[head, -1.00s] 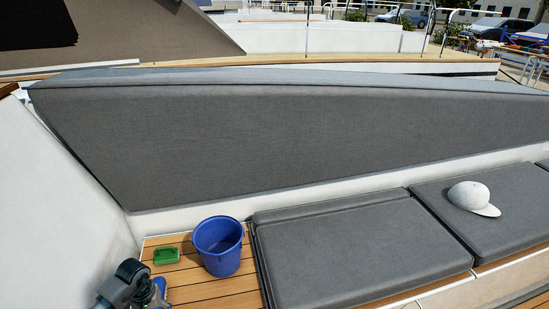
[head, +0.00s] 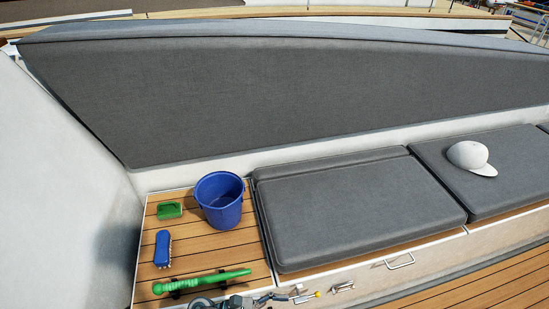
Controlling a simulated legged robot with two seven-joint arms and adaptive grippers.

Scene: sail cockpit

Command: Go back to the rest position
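Part of a grey gripper (head: 272,298), apparently my left one, shows at the bottom edge of the head view. It is below and right of a green brush-like tool (head: 202,284). Most of it is cut off by the frame, and how far its fingers are apart is unclear. I see nothing held in it. My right gripper is not in view.
A blue bucket (head: 219,211), a green box-like item (head: 169,210) and a blue brush (head: 162,248) stand on the wooden deck (head: 205,255). A grey cushion (head: 350,215) and a white cap (head: 470,157) are to the right. A metal handle (head: 400,263) sits on the bench front.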

